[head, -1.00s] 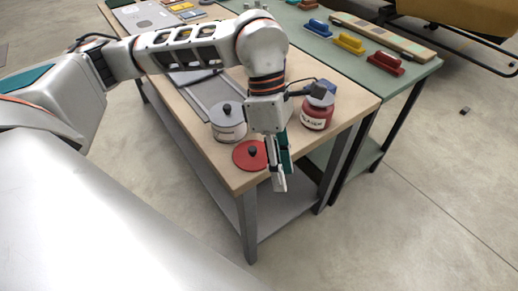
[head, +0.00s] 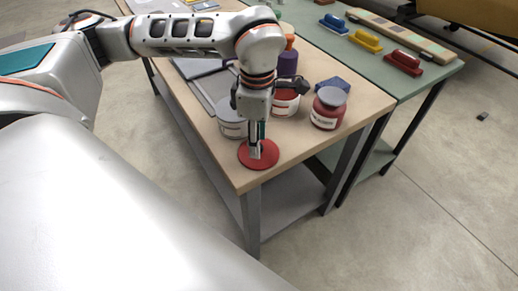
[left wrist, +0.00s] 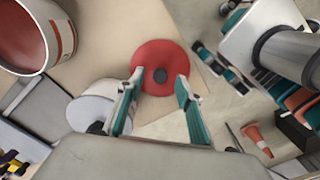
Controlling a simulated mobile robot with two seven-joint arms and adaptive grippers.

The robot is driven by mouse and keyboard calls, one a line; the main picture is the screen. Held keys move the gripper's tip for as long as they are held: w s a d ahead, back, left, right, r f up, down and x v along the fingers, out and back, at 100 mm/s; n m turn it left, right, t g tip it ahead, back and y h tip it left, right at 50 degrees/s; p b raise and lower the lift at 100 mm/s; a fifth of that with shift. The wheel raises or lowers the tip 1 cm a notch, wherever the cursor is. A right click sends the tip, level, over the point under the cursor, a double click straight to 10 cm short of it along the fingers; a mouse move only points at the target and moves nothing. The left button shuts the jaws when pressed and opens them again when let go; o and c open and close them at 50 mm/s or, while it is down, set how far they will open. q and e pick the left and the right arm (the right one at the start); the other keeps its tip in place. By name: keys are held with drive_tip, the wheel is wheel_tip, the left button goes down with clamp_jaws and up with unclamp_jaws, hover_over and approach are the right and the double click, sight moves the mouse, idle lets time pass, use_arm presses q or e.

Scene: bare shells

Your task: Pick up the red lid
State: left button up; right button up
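The red lid (head: 268,161) is a flat red disc lying near the front corner of the wooden table in the head view. My left gripper (head: 256,152) points down over it and hides its middle. In the left wrist view the red lid (left wrist: 160,54) shows a dark round knob at its centre. The fingers of my left gripper (left wrist: 158,82) are spread, one on each side of the knob's line, with a gap between them. I cannot tell whether the fingertips touch the lid. My right gripper is not in view.
A grey-lidded pot (head: 231,121) stands close behind the lid. An open pot of red contents (head: 286,101) and a red jar with a grey lid (head: 328,108) stand to the right. The wooden table's (head: 300,145) front edge is close. A green table (head: 430,75) stands at the right.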

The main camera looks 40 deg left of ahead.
use_arm(q)
drive_tip(key=shift+f, duration=0.45)
clamp_jaws()
